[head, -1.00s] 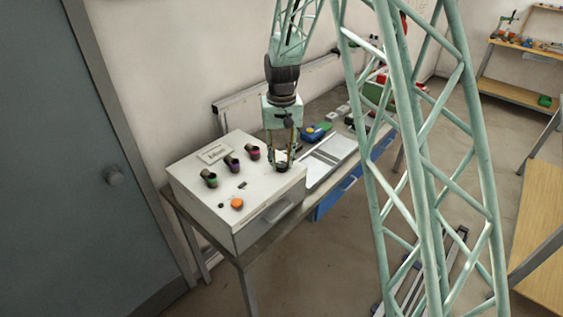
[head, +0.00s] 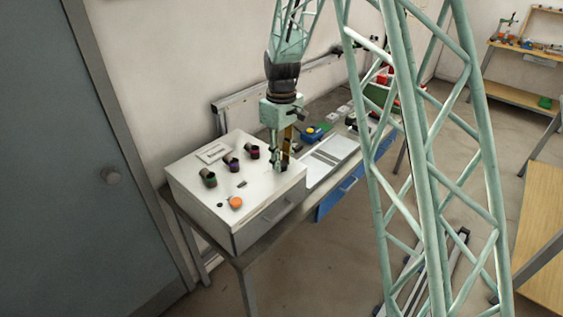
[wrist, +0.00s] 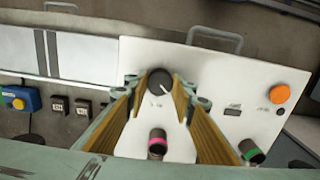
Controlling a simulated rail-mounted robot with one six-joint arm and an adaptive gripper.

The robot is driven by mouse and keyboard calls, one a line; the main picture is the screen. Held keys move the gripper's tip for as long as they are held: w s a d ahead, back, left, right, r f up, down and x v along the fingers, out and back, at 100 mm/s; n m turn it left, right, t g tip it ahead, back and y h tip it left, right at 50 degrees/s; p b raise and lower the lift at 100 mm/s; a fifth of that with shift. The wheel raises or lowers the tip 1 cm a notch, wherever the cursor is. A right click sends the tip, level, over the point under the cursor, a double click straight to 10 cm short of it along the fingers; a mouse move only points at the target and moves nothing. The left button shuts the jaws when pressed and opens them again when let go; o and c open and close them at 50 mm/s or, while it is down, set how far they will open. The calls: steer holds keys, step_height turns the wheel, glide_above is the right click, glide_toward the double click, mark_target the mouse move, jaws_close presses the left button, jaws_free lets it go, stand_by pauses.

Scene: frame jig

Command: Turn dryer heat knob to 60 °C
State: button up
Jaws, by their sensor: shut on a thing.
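The dryer's white control box (head: 215,190) stands on the bench in the head view. Its heat knob (wrist: 160,82) is a round black dial with a white pointer line, seen between the fingertips in the wrist view. The pointer slants toward the lower right of that picture; the scale marks are too small to read.
Several dark tubes with coloured rims, one green-rimmed (head: 209,180), stand on the panel. An orange button (head: 236,203) is near its front. A blue box with a yellow button (head: 313,132) and small switches lie farther back on the bench. A door (head: 45,150) is at left.

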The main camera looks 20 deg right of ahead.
steer(key=shift+n, duration=1.2)
steer(key=o, duration=0.8)
steer(key=shift+o, duration=0.2)
steer(key=shift+r, duration=0.1)
step_height(320, 180, up, 12)
stand_by(0.3)
